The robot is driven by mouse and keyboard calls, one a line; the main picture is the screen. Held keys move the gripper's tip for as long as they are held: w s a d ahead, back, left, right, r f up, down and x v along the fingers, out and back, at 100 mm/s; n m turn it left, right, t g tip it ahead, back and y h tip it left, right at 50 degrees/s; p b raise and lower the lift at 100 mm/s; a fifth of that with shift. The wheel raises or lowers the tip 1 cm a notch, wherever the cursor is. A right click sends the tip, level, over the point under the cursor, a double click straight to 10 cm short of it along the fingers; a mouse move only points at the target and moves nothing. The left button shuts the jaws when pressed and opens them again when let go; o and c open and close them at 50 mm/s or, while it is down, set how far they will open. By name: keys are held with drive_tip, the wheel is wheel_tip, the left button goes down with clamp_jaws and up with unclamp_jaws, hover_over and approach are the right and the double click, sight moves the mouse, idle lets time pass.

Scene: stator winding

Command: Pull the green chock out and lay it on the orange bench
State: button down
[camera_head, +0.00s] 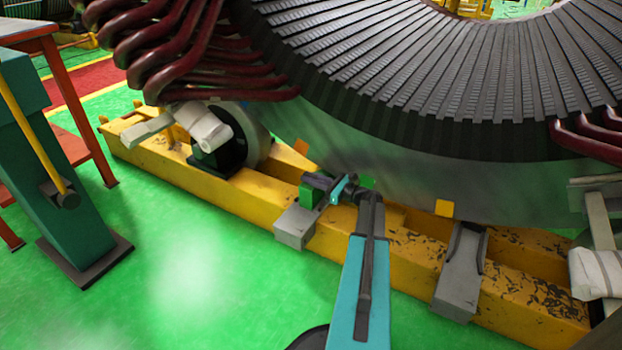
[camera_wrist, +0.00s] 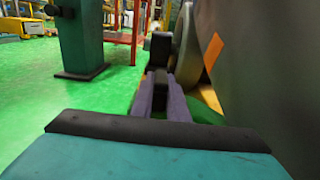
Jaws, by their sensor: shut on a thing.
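The green chock (camera_head: 307,196) sits low beside the big stator, above a grey block on the yellow frame. A second green patch (camera_head: 367,182) shows to the right of my wrist; I cannot tell if it is the same piece. My gripper (camera_head: 318,184) is at the chock and shut on it, its fingers partly hiding it. In the wrist view, the gripper fingers (camera_wrist: 160,85) reach forward, with dark green (camera_wrist: 206,110) beside them on the right. The orange bench (camera_head: 33,28) stands at the upper left, and it also shows in the wrist view (camera_wrist: 121,38).
The stator (camera_head: 390,180) rises close beside my gripper. The yellow frame (camera_head: 405,250) with grey blocks (camera_head: 294,227) runs beneath it. A roller (camera_head: 252,135) stands to the left. A teal post (camera_head: 65,185) stands in front of the bench. Green floor between is clear.

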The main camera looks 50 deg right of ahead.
drive_tip(key=s+a+p, duration=0.1)
drive_tip(key=s+a, duration=0.1)
drive_tip(key=a, duration=0.8)
drive_tip(key=shift+s+a, duration=0.2)
drive_tip(key=shift+s, duration=0.1)
idle(0.4)
drive_tip(key=c, duration=1.6)
unclamp_jaws()
drive_tip(key=shift+c, duration=0.2)
drive_tip(key=shift+s+d+p, duration=0.1)
drive_tip(key=shift+s+p, duration=0.05)
drive_tip(key=shift+p, duration=0.15)
drive_tip(key=p+v, duration=0.4)
drive_tip(key=v, duration=0.9)
drive_tip(key=shift+s+p, duration=0.3)
drive_tip(key=shift+p, duration=0.05)
